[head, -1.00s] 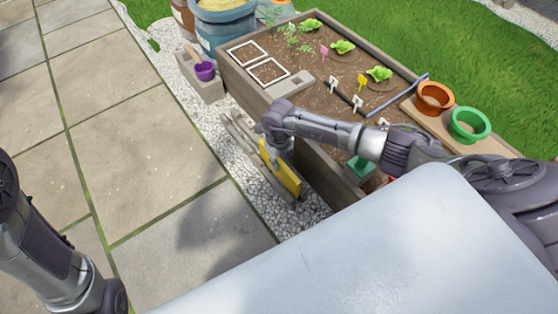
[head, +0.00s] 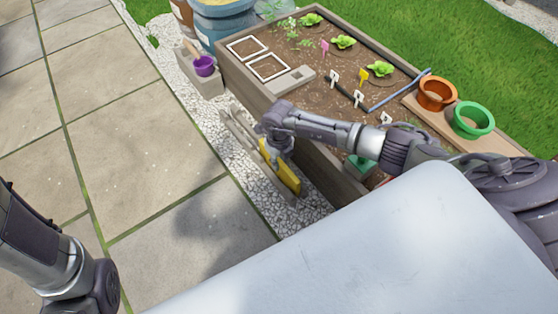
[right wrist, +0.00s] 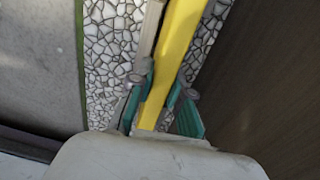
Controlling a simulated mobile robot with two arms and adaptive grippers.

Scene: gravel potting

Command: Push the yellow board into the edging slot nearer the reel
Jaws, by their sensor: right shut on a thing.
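The yellow board (head: 288,178) stands on edge, lengthwise along the grey edging (head: 237,130) on the white gravel beside the planter. My right gripper (head: 277,158) is over the board, reaching down from above. In the right wrist view its green fingers (right wrist: 162,92) are shut on the yellow board (right wrist: 180,45), one on each side. A pale edging rail (right wrist: 150,28) runs just left of the board there. How deep the board sits in a slot is hidden. I cannot pick out the reel. Only my left arm shows at lower left; its gripper is out of view.
The wooden planter wall (head: 322,172) stands close on the right of the board. Paving slabs (head: 135,160) leave open room on the left. A concrete block (head: 205,83) with a purple cup (head: 204,66) stands farther up the gravel strip.

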